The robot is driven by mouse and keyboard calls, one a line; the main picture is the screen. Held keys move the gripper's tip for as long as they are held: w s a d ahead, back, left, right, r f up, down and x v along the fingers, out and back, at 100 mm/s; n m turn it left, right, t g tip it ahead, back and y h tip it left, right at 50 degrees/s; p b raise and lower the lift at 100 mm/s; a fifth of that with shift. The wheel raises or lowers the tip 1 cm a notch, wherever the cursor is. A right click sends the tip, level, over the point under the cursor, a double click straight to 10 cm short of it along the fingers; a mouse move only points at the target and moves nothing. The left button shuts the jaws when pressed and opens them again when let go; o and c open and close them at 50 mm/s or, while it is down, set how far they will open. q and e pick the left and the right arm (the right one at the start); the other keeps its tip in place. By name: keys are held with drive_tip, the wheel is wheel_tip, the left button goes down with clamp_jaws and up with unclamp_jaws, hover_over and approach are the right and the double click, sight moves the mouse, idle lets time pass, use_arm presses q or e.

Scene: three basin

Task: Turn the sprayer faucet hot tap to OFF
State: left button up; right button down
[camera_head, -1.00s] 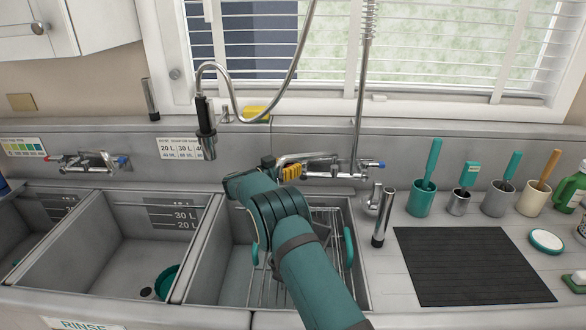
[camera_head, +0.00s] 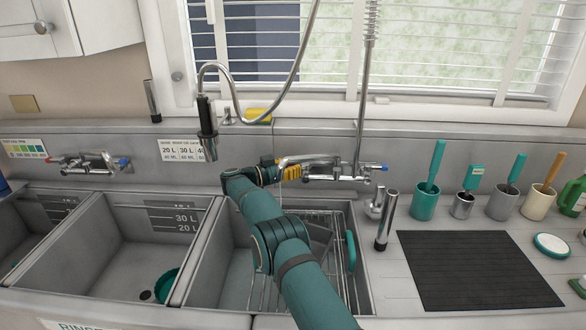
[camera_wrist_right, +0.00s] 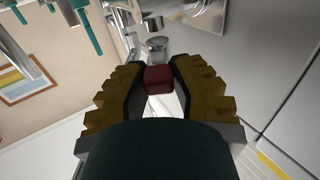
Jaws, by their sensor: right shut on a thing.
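The sprayer faucet (camera_head: 342,170) is a chrome wall mixer above the right basin, with a tall spring riser and a blue cold tap (camera_head: 378,168) on its right end. Its red hot tap (camera_wrist_right: 158,80) shows in the right wrist view between the yellow-padded fingers. My right gripper (camera_head: 287,172) is at the left end of the faucet and shut on the hot tap. In the head view the gripper hides this tap, and its exact turn angle cannot be told. My left gripper is not in view.
A faucet spout (camera_head: 318,159) runs just above my right fingers. A black spray head (camera_head: 207,125) hangs on the left. A second faucet (camera_head: 92,163) is above the left basin. A wire rack (camera_head: 262,290) lies in the right basin. A black mat (camera_head: 478,270) and brush cups stand right.

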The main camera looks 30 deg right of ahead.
drive_tip(key=shift+r, duration=0.1)
drive_tip(key=c, duration=0.8)
unclamp_jaws()
drive_tip(key=shift+d, duration=0.1)
drive_tip(key=a, duration=1.2)
drive_tip(key=shift+w, duration=0.2)
